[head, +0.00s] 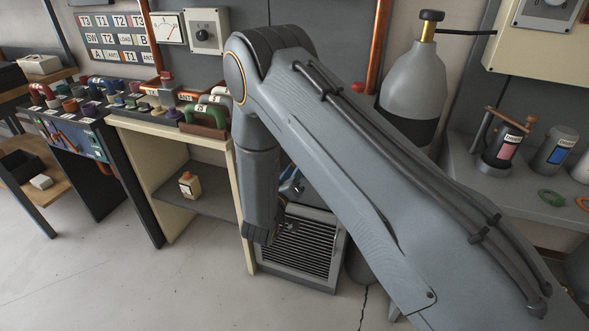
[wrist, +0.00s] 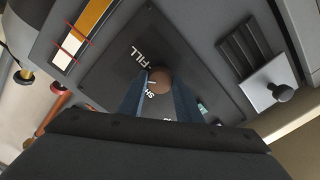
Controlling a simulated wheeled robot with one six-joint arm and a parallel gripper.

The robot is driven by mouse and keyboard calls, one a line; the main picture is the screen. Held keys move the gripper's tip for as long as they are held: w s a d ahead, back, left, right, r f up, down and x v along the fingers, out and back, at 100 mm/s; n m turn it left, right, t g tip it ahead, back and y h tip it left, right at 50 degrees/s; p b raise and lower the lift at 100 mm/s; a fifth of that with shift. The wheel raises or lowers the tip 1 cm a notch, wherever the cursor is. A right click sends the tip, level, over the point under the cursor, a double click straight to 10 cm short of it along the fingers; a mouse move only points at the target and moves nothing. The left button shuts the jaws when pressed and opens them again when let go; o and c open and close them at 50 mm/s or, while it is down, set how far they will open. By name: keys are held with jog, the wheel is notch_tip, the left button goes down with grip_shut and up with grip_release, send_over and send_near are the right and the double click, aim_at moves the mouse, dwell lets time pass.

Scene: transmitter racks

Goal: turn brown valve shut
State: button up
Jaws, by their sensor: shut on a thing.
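The brown valve (wrist: 160,79) is a small round knob on a dark panel plate (wrist: 112,78) in the wrist view. A white mark shows at the knob's left side. White lettering reading "-FILL" is above left of it, and letters starting "SH" are just below it, partly hidden. My gripper (wrist: 159,88) has its two blue fingers on either side of the knob, shut on it. In the head view my arm covers the valve; only a bit of my gripper (head: 291,187) shows beside the forearm.
In the wrist view, a gauge strip (wrist: 82,33) with red marks is at upper left, and a light square plate with a dark knob (wrist: 283,92) is at right. In the head view, a louvred cabinet (head: 302,245) stands below my arm and a grey bottle (head: 414,80) stands right.

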jog(key=n+p, duration=0.1)
jog(key=n, duration=0.9)
jog(key=shift+r, duration=0.1)
jog(key=shift+n, duration=0.3)
dwell(0.3)
jog(key=o, duration=1)
jog(key=shift+o, duration=0.2)
jog(key=b+v, duration=0.1)
jog(key=v, duration=0.6)
jog(key=shift+s+a, duration=0.15)
jog(key=shift+s, duration=0.2)
